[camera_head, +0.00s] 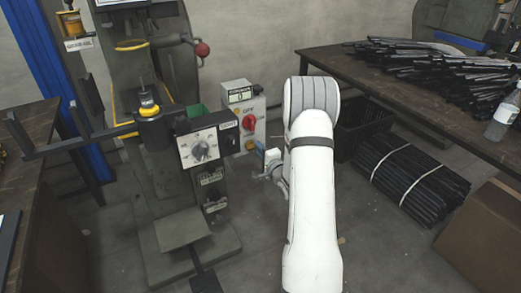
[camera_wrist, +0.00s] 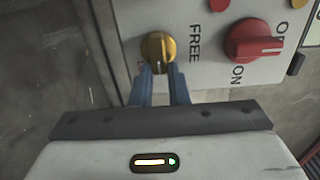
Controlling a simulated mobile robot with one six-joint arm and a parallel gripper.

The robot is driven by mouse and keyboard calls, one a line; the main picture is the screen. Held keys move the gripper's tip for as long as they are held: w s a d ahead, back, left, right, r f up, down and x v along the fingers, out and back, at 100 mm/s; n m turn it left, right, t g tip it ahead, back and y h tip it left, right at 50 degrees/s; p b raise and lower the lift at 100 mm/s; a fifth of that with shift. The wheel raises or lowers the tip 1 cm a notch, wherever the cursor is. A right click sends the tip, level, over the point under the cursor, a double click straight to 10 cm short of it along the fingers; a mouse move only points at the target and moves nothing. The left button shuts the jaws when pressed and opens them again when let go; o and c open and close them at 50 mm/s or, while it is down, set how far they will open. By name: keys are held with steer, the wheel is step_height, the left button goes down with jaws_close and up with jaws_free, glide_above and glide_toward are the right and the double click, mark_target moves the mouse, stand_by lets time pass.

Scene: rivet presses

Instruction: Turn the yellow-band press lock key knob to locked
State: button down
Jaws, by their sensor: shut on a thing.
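The yellow lock key knob (camera_wrist: 157,47) sits on a light panel in the wrist view, beside the word FREE. My gripper (camera_wrist: 160,72) has its two blue fingertips shut on the knob, one on each side. A dark line marks the knob's face, but its exact pointing is hard to read. In the head view the knob shows small (camera_head: 250,145), low on the grey control box (camera_head: 258,108). My gripper (camera_head: 268,160) reaches it there from the right. The press with yellow bands (camera_head: 149,108) stands left of the box.
A red switch knob (camera_wrist: 255,42) sits near the yellow knob, with ON and OFF labels. A white dial box (camera_head: 205,143) is close on the left. A dark crate (camera_head: 362,125) and a table (camera_head: 400,85) with black bars stand at right. Some floor is open in front.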

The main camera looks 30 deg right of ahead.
steer(key=c, duration=1.4)
jaws_free()
steer(key=s+p, duration=0.1)
steer(key=s, duration=0.7)
steer(key=shift+d, duration=0.15)
steer(key=shift+f, duration=0.1)
